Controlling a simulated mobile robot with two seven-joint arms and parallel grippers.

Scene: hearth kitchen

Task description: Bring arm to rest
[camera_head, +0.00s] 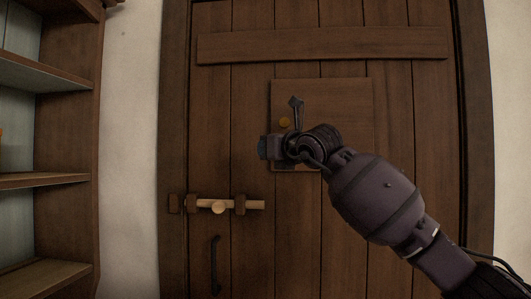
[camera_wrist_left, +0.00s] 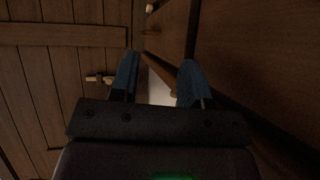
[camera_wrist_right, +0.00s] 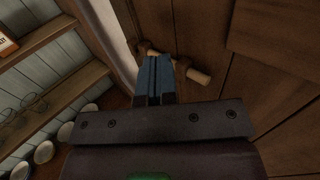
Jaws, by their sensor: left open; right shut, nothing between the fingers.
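My right arm reaches in from the lower right in the head view. Its gripper (camera_head: 264,147) is in front of the square panel on the wooden door (camera_head: 420,120), pointing left. In the right wrist view my right gripper (camera_wrist_right: 155,62) has its two blue fingers pressed together with nothing between them. My left gripper does not show in the head view. In the left wrist view my left gripper (camera_wrist_left: 158,75) has its blue fingers well apart and empty.
A wooden bolt (camera_head: 240,204) with a round knob sits in brackets on the door, below my right gripper. A dark handle (camera_head: 215,265) is under it. Shelves (camera_head: 62,180) stand at the left.

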